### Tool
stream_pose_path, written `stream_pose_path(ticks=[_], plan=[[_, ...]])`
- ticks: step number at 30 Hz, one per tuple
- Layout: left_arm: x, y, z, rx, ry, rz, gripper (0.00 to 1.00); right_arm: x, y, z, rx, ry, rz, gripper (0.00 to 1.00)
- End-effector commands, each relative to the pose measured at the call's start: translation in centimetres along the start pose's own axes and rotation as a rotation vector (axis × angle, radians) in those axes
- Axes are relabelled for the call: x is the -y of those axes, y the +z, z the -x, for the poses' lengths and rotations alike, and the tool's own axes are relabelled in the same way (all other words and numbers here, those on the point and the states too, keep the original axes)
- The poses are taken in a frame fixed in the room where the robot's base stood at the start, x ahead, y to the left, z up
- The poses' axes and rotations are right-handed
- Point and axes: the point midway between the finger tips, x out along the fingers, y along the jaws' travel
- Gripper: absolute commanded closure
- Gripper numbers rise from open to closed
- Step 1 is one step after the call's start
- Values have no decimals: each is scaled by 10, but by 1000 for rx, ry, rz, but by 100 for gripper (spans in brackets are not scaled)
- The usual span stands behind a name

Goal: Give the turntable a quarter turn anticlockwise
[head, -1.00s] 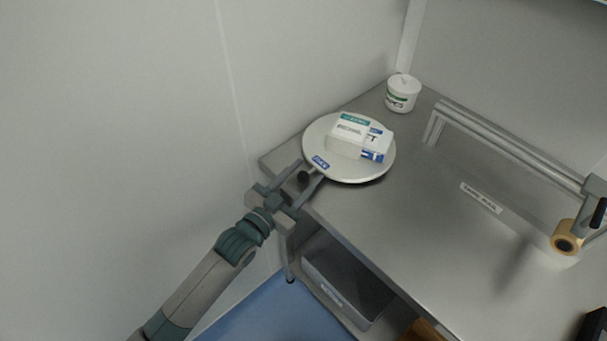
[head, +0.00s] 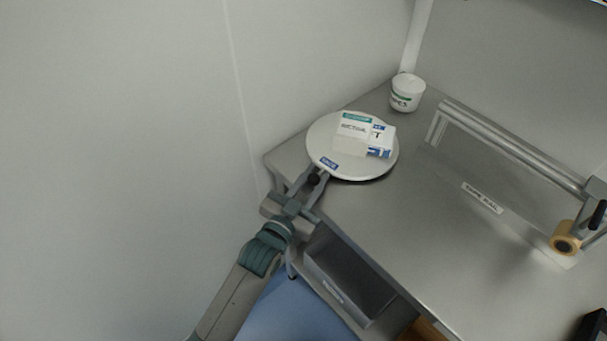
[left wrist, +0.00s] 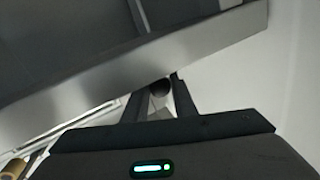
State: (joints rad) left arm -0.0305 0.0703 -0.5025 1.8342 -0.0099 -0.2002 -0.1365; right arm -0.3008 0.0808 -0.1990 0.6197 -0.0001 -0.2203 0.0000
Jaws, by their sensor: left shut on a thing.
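The turntable (head: 322,137) is a round white disc near the left corner of the steel table, with a blue label on its near-left rim. Two white boxes lie on it, one with a green band (head: 352,131) and one with blue marks (head: 381,141). A dark knob (head: 313,179) sits at the disc's near-left edge. My left gripper (head: 314,182) is shut on the knob. In the left wrist view, the dark round knob (left wrist: 160,87) shows between the fingers. My right gripper is not in view.
A white tub (head: 406,93) stands behind the turntable. A metal rail frame (head: 510,146) with a tan roll (head: 564,241) is at right. A grey bin (head: 345,281) sits on the lower shelf. A wall is close on the left. The table's middle (head: 410,220) is clear.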

Motion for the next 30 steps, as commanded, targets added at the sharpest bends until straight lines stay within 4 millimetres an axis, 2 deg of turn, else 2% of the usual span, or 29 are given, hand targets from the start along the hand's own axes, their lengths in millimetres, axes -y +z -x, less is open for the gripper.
stream_pose_path(ticks=[8,22,23,24,25,30], plan=[[-16,-5,1,13,-80,7,100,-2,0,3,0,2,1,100],[-18,-5,2,22,-109,-1,100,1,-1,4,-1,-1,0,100],[-18,-5,2,22,-109,-1,71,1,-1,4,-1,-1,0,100],[-18,-5,2,22,-109,-1,61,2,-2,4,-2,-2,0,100],[-18,-5,2,22,-109,-1,57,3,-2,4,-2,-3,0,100],[-18,-5,2,23,-108,0,57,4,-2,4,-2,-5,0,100]])
